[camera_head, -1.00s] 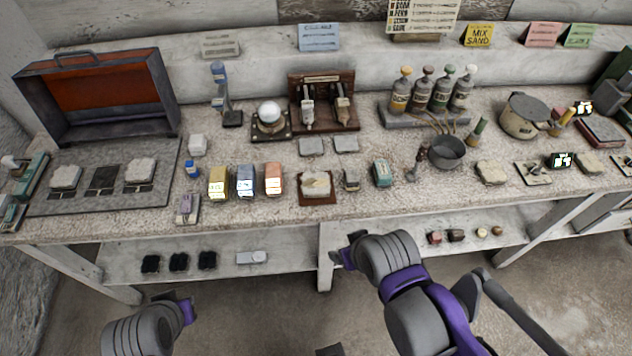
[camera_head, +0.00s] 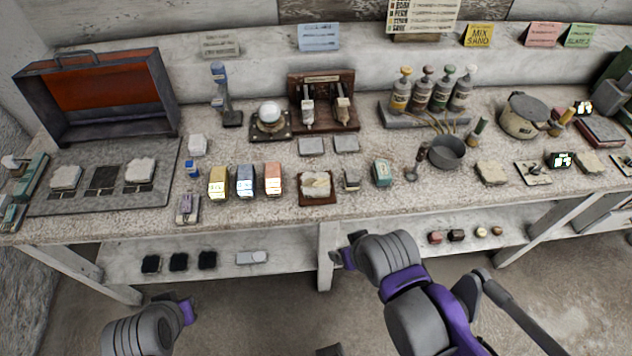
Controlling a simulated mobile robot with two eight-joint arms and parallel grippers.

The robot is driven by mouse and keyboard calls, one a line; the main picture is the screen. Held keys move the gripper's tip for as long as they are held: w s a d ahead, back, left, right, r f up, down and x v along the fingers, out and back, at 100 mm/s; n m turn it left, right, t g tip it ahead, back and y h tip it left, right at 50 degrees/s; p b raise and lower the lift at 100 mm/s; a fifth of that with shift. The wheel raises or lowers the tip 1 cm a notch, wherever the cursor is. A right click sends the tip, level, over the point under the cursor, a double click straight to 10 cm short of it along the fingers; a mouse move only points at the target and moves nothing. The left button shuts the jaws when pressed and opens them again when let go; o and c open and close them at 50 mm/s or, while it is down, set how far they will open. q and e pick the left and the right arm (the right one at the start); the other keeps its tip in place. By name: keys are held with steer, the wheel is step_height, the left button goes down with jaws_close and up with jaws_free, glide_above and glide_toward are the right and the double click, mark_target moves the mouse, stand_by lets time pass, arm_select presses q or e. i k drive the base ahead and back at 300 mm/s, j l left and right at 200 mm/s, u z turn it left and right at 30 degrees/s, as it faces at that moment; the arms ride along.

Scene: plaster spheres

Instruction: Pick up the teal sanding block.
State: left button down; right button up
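The teal sanding block (camera_head: 382,172) stands on the workbench (camera_head: 330,222) near its front edge, right of the middle. It is a small teal block with a pale label. My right gripper (camera_head: 341,259) is in front of the bench's front edge, below and to the left of the block, and apart from it. My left gripper (camera_head: 188,308) is low at the lower left, far from the block. The fingers of both grippers are too small and too hidden behind the wrists to show whether they are open or shut.
A small grey block (camera_head: 351,180) stands close to the left of the teal block. A scoop (camera_head: 413,170) and a dark pot (camera_head: 446,151) are close to its right. Grey pads (camera_head: 346,144) lie behind. A lower shelf (camera_head: 290,237) runs under the bench.

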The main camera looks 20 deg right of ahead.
mark_target(381, 169)
steer(key=z, duration=1.3)
